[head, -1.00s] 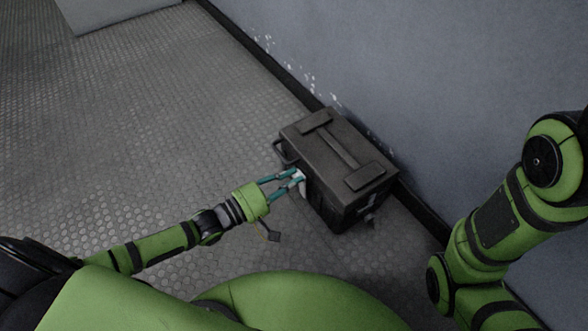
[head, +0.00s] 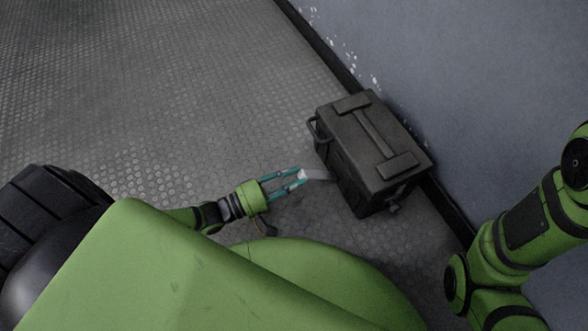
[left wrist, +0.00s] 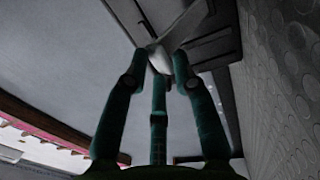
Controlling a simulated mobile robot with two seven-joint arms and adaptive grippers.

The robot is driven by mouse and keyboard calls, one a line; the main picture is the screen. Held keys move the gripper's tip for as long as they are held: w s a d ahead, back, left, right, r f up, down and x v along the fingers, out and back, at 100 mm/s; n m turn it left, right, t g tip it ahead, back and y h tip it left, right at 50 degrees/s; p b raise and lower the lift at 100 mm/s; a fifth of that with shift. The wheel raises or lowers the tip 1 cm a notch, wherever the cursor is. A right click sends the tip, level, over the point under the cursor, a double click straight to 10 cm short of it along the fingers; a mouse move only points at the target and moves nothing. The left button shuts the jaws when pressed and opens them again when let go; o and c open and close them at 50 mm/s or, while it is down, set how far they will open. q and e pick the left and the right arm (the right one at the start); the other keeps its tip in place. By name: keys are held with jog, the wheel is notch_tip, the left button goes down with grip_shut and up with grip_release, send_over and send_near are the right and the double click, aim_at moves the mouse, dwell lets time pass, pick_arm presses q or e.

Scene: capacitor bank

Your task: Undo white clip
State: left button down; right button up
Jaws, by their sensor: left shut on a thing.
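The white clip (head: 316,174) shows in the head view as a pale strip between my left gripper and the near side of the dark capacitor box (head: 345,168). My left gripper (head: 301,175) is shut on the clip's outer end, a short way out from the box. In the left wrist view my left gripper's fingers (left wrist: 160,62) close around the pale clip (left wrist: 178,30), which reaches up toward the box's dark panel (left wrist: 205,42). Whether the clip's far end still touches the box is hard to tell. My right gripper is not in view; only my right arm shows at the right.
The box stands on the patterned metal floor (head: 200,80), close to the grey wall (head: 470,60) and its dark skirting. It has a side handle (head: 314,129) and a small fitting (head: 393,209) on its right end. Floor to the left is clear.

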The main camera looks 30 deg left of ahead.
pick_arm(q)
jog(key=f, duration=0.3)
jog(key=shift+s+d+f+g+y, duration=0.1)
jog(key=shift+d+f+g+y, duration=0.05)
jog(key=shift+d+g+y, duration=0.2)
jog(key=c, duration=1.4)
grip_release()
jog(key=shift+o, duration=1.1)
jog(key=shift+w+r, duration=0.2)
jog(key=shift+r, duration=0.05)
jog(key=shift+a+r, duration=0.1)
jog(key=shift+r, duration=0.4)
notch_tip(320, 180, up, 9)
